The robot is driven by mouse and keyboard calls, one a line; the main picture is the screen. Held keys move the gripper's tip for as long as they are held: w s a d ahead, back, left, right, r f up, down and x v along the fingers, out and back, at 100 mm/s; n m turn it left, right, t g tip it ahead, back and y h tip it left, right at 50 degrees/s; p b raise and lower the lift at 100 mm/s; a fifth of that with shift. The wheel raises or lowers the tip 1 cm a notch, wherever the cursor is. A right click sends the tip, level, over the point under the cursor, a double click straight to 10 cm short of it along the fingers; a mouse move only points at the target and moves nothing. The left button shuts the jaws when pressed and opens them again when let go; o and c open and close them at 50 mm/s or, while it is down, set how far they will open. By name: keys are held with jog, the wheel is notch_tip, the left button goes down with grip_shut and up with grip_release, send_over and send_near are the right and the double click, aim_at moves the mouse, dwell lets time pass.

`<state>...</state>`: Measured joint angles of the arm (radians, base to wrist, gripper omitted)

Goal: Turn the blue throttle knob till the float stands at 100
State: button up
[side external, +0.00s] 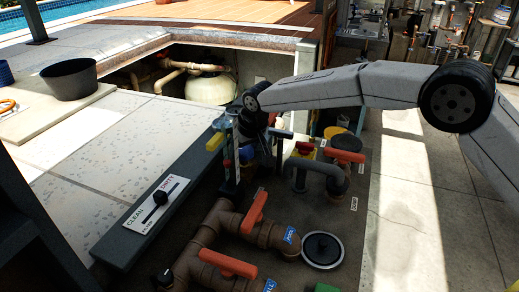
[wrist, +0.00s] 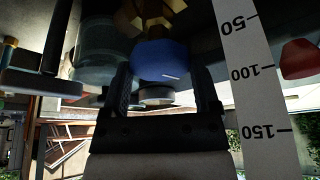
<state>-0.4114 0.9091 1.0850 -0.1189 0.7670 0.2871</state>
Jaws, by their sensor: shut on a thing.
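The blue throttle knob (wrist: 166,62) is between the two fingertips of my gripper (wrist: 164,72) in the wrist view, and the gripper is shut on it. A white scale strip (wrist: 256,100) marked 50, 100 and 150 stands to the right of the knob. A red piece (wrist: 299,59) shows at the right edge, beside the scale between the 50 and 100 marks; I cannot tell if it is the float. In the side view my gripper (side external: 257,128) is dark and partly hidden at the upright clear flow meter (side external: 230,155).
Brown pipes with orange-handled valves (side external: 256,210) lie in front of the meter. A grey bent pipe (side external: 325,170) and another orange handle (side external: 345,156) are close on the right. A dark beam with a CLEAN/DIRTY gauge (side external: 156,205) runs on the left.

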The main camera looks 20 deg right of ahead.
jog(key=o, duration=1.1)
jog(key=shift+n, duration=0.6)
